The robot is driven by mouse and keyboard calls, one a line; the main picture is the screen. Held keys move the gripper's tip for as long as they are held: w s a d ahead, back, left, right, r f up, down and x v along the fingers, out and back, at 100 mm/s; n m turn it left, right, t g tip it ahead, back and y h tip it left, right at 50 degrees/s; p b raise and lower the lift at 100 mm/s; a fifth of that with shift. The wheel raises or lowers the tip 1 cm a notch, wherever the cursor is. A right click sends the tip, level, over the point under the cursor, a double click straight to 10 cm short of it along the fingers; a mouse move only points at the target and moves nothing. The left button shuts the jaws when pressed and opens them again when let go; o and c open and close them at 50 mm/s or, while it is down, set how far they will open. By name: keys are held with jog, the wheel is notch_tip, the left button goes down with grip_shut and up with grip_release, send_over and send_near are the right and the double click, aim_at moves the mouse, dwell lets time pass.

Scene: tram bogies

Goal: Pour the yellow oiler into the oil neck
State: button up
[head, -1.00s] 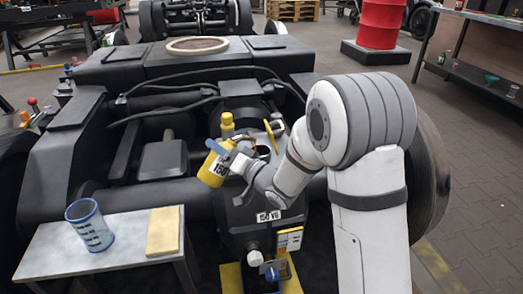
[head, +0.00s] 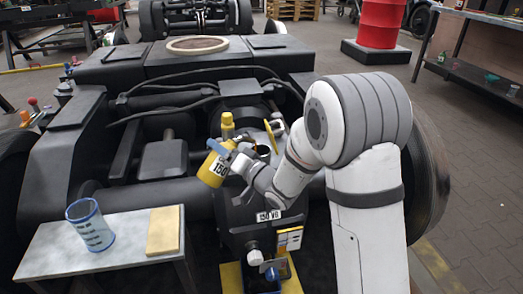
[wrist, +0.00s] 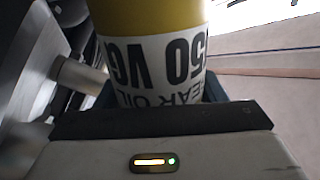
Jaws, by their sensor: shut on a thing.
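The yellow oiler (head: 214,167) has a white label reading 150 and a yellow top. It is tilted slightly, held above the dark gearbox housing at the middle of the head view. My gripper (head: 232,157) is shut on it; in the wrist view the oiler (wrist: 150,25) fills the upper middle, its label upside down. The oil neck (head: 263,151) appears as a dark round opening just right of the oiler, partly hidden by my wrist. A yellow flap or lid (head: 271,135) stands up beside it. The oiler is apart from the neck.
A small table (head: 110,248) at the lower left bears a blue-rimmed clear beaker (head: 89,225) and a yellow cloth or pad (head: 165,231). Black hoses and bogie beams surround the housing.

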jog(key=shift+f+m, duration=0.15)
jog(key=shift+m, duration=0.45)
dwell(1.5)
jog(key=shift+w+d+r+m+t+p, duration=0.15)
jog(key=shift+r+m+t+p, duration=0.05)
jog(key=shift+m+p, duration=0.4)
jog(key=shift+w+d+r+m+t+p, duration=0.1)
jog(key=shift+r+m+t+p, duration=0.1)
jog(key=shift+m+p, duration=0.4)
dwell(4.5)
jog(key=shift+f+n+b, duration=0.3)
jog(key=shift+f+b, duration=0.1)
jog(key=shift+b, duration=0.15)
jog(key=shift+s+a+f+n+g+b, duration=0.2)
jog(key=shift+f+n+g+b, duration=0.3)
jog(key=shift+n+b, duration=0.7)
jog(key=shift+a+r+n+p, duration=0.1)
jog(key=shift+r+n+p, duration=0.25)
jog(key=shift+r+n, duration=0.55)
